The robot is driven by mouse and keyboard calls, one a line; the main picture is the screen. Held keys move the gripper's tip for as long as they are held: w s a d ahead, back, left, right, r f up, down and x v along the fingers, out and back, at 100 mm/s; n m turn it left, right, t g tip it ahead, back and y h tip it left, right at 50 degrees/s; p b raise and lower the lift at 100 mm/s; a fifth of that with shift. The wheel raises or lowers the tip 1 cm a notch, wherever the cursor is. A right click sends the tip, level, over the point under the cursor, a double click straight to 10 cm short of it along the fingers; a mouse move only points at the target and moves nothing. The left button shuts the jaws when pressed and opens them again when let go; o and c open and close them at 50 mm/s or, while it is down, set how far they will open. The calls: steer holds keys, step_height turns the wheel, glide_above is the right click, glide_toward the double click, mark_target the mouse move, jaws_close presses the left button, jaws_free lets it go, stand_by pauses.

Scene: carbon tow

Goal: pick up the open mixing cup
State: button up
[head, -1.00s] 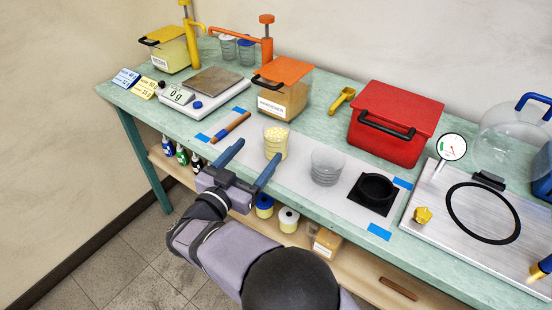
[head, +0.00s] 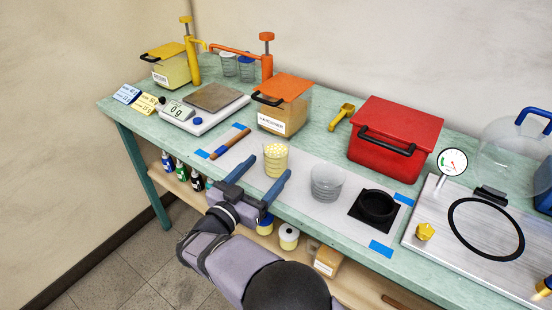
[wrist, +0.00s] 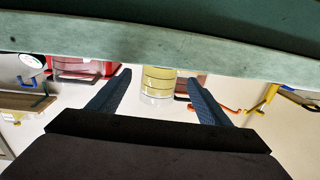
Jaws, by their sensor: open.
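A clear cup with pale yellow contents (head: 275,161) stands upright and open on the grey mat (head: 229,160). It also shows upside down in the wrist view (wrist: 158,80), centred between the fingers and beyond them, with its base hidden by the bench edge. A second clear cup, seemingly empty (head: 326,184), stands to its right. Which one the task means I cannot tell for sure. My gripper (head: 269,167) is open and empty, its two blue fingers pointing at the yellow cup from the front. It looks low, near the bench's front edge, and apart from the cup.
The green bench edge (wrist: 200,60) crosses close to my fingers. A black ring (head: 377,206) sits at right. Behind stand the hardener container (head: 283,106) and a red box (head: 372,155).

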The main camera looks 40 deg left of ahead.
mark_target(270, 166)
steer(key=shift+w+a, duration=0.1)
steer(key=shift+w, duration=1.65)
steer(key=shift+c, duration=0.5)
steer(key=c, duration=1.2)
steer(key=shift+r, duration=0.15)
